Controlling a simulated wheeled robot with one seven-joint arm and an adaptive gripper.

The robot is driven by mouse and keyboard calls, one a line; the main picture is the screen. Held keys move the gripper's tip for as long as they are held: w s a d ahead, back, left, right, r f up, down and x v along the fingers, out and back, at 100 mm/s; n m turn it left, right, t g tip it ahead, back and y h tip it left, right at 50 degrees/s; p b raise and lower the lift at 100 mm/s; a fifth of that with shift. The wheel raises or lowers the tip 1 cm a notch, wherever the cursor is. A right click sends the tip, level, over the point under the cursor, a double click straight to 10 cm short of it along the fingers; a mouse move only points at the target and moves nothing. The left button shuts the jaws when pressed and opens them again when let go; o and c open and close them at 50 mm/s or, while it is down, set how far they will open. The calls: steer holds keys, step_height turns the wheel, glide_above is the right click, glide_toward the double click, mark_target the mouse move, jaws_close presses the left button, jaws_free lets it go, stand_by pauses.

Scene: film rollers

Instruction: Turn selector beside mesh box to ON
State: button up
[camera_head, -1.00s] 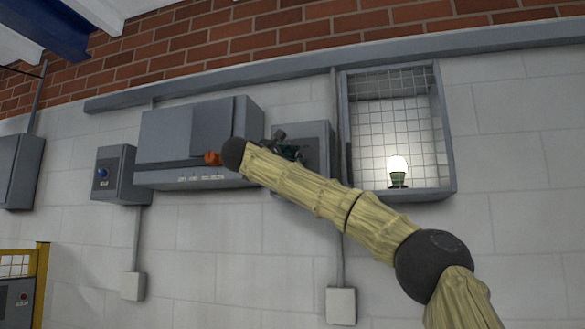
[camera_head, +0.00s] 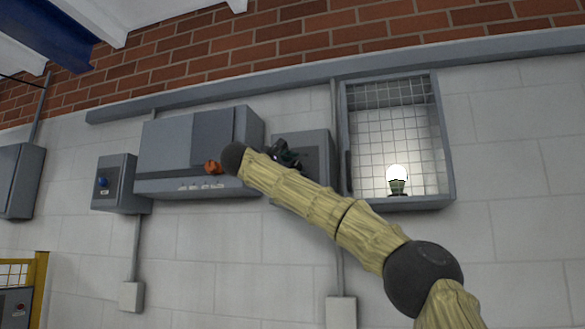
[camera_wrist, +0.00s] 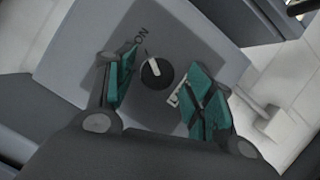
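The selector (camera_wrist: 158,76) is a round black knob with a white pointer on a grey box (camera_wrist: 85,55). In the wrist view the pointer is angled up and slightly left, toward the ON label (camera_wrist: 140,36). A second label (camera_wrist: 178,97) is partly hidden by a finger. My gripper (camera_wrist: 162,88) is open, its teal fingers apart on either side of the knob, with visible gaps. In the head view my gripper (camera_head: 285,154) is in front of the selector box (camera_head: 318,150), hiding the knob. The mesh box (camera_head: 448,150) is just right of it, with a lit lamp (camera_head: 397,174) inside.
A larger grey cabinet (camera_head: 165,145) with an orange-red knob (camera_head: 213,167) is left of the selector box. A smaller box with a blue button (camera_head: 103,182) hangs farther left. A conduit (camera_head: 338,250) runs down below the selector box.

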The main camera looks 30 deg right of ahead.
steer(key=shift+a, duration=0.1)
steer(key=v, duration=1.1)
steer(key=shift+s+a, duration=0.2)
steer(key=shift+a, duration=0.15)
